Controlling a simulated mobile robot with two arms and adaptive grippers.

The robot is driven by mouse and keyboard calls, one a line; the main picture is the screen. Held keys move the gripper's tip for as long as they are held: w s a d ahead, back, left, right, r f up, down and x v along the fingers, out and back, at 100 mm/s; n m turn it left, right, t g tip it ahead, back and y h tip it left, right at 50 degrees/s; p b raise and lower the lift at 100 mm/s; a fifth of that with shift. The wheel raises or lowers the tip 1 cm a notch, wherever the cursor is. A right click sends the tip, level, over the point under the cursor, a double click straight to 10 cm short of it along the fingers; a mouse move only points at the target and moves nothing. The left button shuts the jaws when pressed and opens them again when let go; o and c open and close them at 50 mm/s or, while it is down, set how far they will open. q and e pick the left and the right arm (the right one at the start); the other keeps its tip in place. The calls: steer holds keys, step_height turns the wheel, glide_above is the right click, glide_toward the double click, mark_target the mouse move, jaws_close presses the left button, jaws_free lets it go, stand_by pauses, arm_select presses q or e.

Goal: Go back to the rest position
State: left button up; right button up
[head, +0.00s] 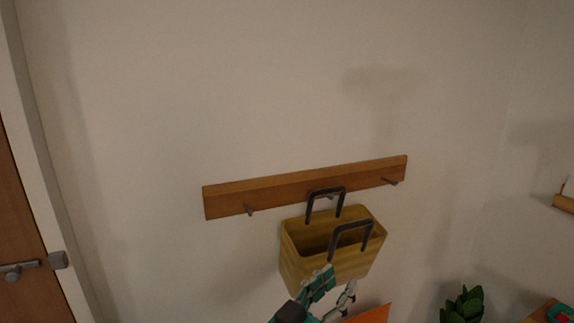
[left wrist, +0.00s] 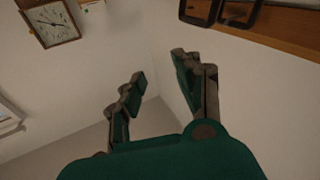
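A yellow-brown basket (head: 305,268) with two dark handles hangs at a wooden wall rack (head: 225,202). One handle is up at the rack's middle peg; the other stands over the basket's near side. My left gripper (head: 339,280) shows low in the head view, in front of the basket's lower part. In the left wrist view its two fingers (left wrist: 158,68) are apart with nothing between them. Dark handle loops (left wrist: 240,12) and the rack (left wrist: 285,38) show at the top right there. I cannot tell whether the gripper touches the basket. My right gripper is not in view.
A door (head: 18,220) with a metal handle is at the left. A green plant (head: 463,305) and an orange surface (head: 370,315) are at the bottom right. A wooden clock (left wrist: 48,22) shows in the left wrist view. The wall above the rack is bare.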

arm_select(q)
steer(key=s+a+f+n+g+y, duration=0.25)
steer(key=a+f+y, duration=0.25)
steer(key=a+f, duration=0.35)
steer(key=s+a+f+n+g+y, duration=0.1)
steer(key=s+a+f+n+y, duration=0.3)
steer(key=a+f, duration=0.5)
steer(key=s+a+f+m+g+y, duration=0.1)
steer(key=s+a+f+g+y, duration=0.1)
steer(key=s+a+f+g, duration=0.35)
steer(key=s+a+f+m+g+y, duration=0.1)
steer(key=s+a+f+g+y, duration=0.1)
steer(key=s+a+f, duration=0.7)
steer(key=s+d+f+g+b, duration=0.1)
steer(key=s+d+f+b, duration=0.15)
steer(key=f, duration=1.25)
steer(key=s+d+f+b, duration=0.1)
steer(key=s+f+b, duration=0.15)
steer(key=f, duration=1.25)
steer(key=s+a+f+g+b, duration=0.1)
steer(key=s+a+f, duration=0.2)
steer(key=s+f, duration=1.3)
steer(key=shift+f+g+b, duration=0.3)
steer(key=shift+f, duration=0.25)
